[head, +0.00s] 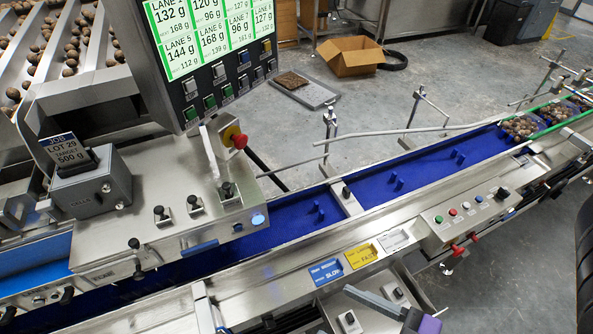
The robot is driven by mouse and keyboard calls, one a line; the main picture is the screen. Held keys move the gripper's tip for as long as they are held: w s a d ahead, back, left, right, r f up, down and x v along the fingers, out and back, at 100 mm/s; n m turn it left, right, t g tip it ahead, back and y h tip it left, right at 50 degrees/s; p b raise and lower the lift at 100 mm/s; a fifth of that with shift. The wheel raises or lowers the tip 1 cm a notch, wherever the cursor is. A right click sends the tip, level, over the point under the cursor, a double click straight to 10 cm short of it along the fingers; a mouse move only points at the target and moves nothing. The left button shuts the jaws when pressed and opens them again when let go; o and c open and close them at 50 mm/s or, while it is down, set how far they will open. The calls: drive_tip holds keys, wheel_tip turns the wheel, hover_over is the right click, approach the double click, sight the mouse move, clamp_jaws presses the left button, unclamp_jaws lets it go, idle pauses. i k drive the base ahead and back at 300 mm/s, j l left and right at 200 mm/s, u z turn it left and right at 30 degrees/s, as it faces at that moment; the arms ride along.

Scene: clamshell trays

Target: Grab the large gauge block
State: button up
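Two small silver blocks with dark centres lie on the steel ledge at the bottom of the head view. The nearer block (348,321), at the lower edge, looks larger. The other block (397,292) is further right and partly behind a grey bar. Which one is the large gauge block I cannot tell for sure, as they are small in view.
Behind is a blue conveyor (385,182) with filled clamshell trays (519,127) at far right. A button panel (470,215) and a display (212,50) stand nearby. An open carton (350,58) lies on the floor.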

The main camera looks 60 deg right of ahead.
sight(343, 195)
drive_tip(key=k+j+z, duration=0.15)
drive_tip(key=z, duration=0.2)
drive_tip(key=k+j+z, duration=0.1)
drive_tip(key=z, duration=0.25)
drive_tip(key=k+z, duration=0.35)
drive_tip(key=i, duration=0.1)
